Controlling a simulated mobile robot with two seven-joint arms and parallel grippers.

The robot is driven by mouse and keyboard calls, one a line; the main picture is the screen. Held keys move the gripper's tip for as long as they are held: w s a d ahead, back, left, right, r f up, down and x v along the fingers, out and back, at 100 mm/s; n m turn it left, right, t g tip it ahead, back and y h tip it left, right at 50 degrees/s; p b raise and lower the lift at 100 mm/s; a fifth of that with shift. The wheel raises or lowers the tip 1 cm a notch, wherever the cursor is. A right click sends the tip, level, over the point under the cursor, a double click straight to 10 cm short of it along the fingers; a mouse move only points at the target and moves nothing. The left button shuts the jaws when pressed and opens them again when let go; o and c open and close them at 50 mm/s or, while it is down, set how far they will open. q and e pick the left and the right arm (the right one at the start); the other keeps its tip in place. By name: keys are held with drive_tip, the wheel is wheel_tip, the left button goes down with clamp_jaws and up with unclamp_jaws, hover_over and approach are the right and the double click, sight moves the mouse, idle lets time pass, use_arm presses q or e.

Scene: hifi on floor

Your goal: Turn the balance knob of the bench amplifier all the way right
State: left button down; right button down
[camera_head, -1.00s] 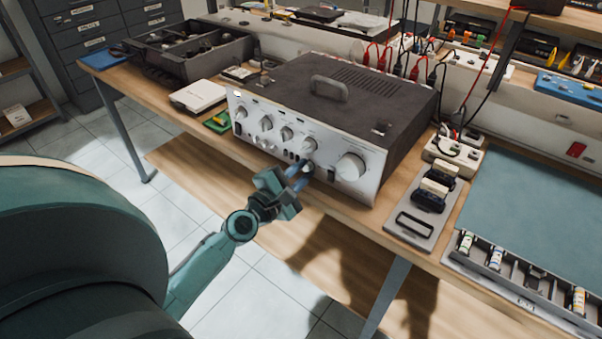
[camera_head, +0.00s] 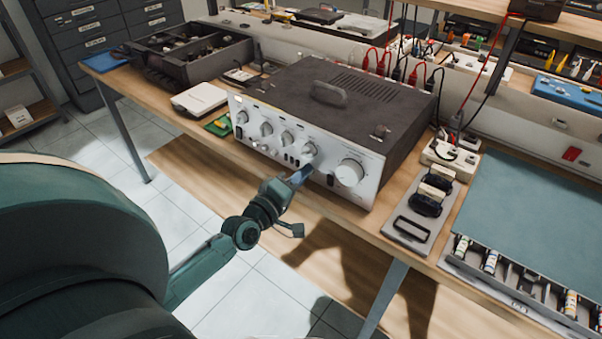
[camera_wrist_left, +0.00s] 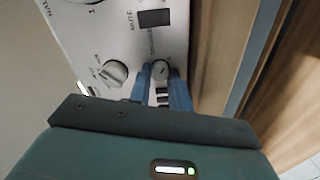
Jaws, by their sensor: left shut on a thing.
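The bench amplifier (camera_head: 318,100) stands on the workbench, its silver front panel facing me. The panel has a row of small knobs and a large knob (camera_head: 350,172) at its right end. My left gripper (camera_head: 303,174) is at the small knob (camera_head: 309,150) just left of the large one. In the left wrist view the blue fingers (camera_wrist_left: 163,90) lie on either side of this grey knob (camera_wrist_left: 160,69), shut on it. A thin dark line shows on its face. Its label is too blurred to read. My right gripper is not in view.
Another knob (camera_wrist_left: 114,73) sits close beside the fingers in the left wrist view. A grey plate with black parts (camera_head: 411,229) lies right of the amplifier. A white box (camera_head: 200,99) and green circuit board (camera_head: 218,125) lie to its left. The floor in front is clear.

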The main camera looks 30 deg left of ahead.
use_arm(q)
drive_tip(key=shift+m+p, duration=0.35)
drive_tip(key=shift+m, duration=0.65)
drive_tip(key=c, duration=1.3)
unclamp_jaws()
drive_tip(key=shift+s, duration=0.1)
drive_tip(key=s+a, duration=0.1)
drive_tip(key=s, duration=1.2)
drive_tip(key=shift+b, duration=0.3)
